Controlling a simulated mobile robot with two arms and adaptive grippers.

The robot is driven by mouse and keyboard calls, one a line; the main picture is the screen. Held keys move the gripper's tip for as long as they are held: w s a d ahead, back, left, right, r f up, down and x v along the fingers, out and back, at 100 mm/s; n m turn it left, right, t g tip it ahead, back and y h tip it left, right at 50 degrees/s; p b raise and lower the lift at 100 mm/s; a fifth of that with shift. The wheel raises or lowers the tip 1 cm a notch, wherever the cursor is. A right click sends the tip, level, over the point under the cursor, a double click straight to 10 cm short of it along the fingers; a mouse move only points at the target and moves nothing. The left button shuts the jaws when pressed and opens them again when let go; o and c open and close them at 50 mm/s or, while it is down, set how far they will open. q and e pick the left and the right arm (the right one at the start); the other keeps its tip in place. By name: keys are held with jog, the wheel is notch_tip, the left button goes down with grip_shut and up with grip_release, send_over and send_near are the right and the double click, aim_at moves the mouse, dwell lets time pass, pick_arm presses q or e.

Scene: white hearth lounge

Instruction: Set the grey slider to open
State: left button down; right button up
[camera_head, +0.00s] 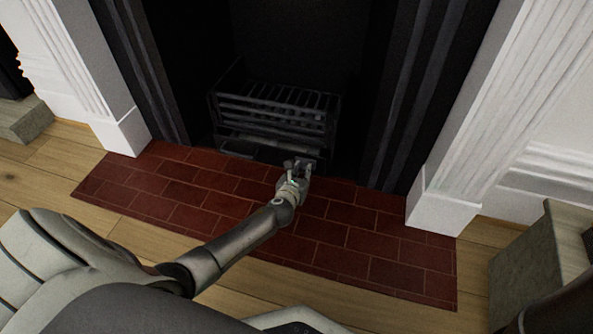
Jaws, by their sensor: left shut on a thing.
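My left gripper (299,168) reaches in from the lower left to the foot of the fireplace, at the front right of the black fire grate (270,110). Its fingers are shut on a small grey part, which I take to be the grey slider. The fingers cover most of the slider, so its position along its travel cannot be told. A low dark grey strip (240,149) runs under the grate to the left of the gripper. My right gripper is not in view.
A red brick hearth (340,236) lies flat and clear in front of the grate. White pillars stand at the left (127,133) and right (438,210). A grey stone block (525,262) stands at the right on the wood floor (40,170).

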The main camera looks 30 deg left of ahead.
pick_arm(q)
jog(key=shift+d, duration=0.25)
jog(key=c, duration=1.3)
grip_release()
jog(key=shift+w, duration=0.1)
jog(key=shift+o, duration=0.2)
jog(key=shift+s+r, duration=0.25)
jog(key=shift+s, duration=0.45)
jog(key=v, duration=1)
jog(key=shift+s+d, duration=0.2)
jog(key=shift+s, duration=0.05)
jog(key=shift+r, duration=0.1)
